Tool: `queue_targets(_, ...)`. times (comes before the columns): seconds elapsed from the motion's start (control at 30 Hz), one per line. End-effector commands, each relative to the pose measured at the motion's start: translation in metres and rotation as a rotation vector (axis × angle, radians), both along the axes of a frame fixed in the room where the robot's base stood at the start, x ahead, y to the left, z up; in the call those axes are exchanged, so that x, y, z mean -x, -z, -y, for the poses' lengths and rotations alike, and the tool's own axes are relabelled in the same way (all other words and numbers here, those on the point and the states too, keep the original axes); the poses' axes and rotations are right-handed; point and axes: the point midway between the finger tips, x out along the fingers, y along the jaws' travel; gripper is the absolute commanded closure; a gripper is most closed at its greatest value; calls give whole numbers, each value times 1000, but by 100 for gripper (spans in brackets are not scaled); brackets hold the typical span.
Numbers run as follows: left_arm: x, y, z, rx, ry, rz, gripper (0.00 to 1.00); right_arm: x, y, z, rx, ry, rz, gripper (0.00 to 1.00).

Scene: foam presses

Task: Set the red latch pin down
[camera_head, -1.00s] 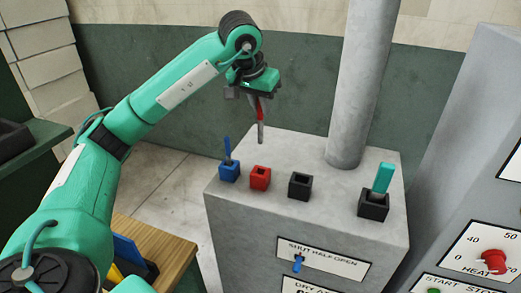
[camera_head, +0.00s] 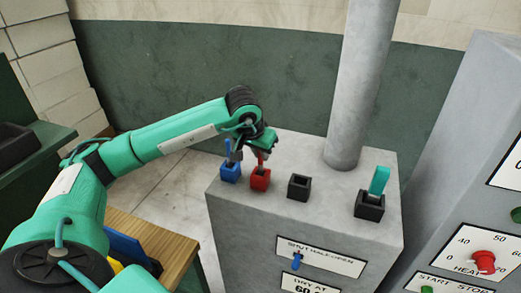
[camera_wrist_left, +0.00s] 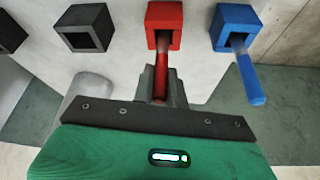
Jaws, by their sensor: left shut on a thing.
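The red latch pin (camera_head: 261,160) is upright between the fingers of my left gripper (camera_head: 258,155), which is shut on it. In the head view its lower end is at the red socket (camera_head: 260,181), on top of the grey machine. In the left wrist view the pin (camera_wrist_left: 161,80) runs from the fingers into the opening of the red socket (camera_wrist_left: 164,38). How deep it sits cannot be told. My right gripper is not in view.
A blue pin (camera_head: 227,147) stands in the blue socket (camera_head: 230,172) close left of my gripper. An empty black socket (camera_head: 299,187) is to the right. A teal pin (camera_head: 379,181) stands in another black socket (camera_head: 370,205). A grey column (camera_head: 357,90) rises behind.

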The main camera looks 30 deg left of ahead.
Motion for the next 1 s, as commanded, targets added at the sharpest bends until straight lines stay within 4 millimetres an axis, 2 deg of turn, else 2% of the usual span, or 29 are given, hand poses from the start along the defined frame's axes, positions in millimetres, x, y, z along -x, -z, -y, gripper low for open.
queue_targets(0.37, 0, 5, 0, 0, 0, 2, 100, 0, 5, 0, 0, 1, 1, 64)
queue_targets(0.4, 0, 3, 0, 0, 0, 1, 80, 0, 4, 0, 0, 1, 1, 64)
queue_targets(0.5, 0, 3, 0, 0, 0, 1, 64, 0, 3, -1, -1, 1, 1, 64)
queue_targets(0.83, 0, 0, 0, 0, 0, 1, 64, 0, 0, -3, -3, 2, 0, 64)
queue_targets(0.93, 2, -6, 0, -1, 0, 4, 64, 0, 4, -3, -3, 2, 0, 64)
queue_targets(1.0, 6, -16, 0, 0, 0, 6, 64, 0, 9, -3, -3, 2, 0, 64)
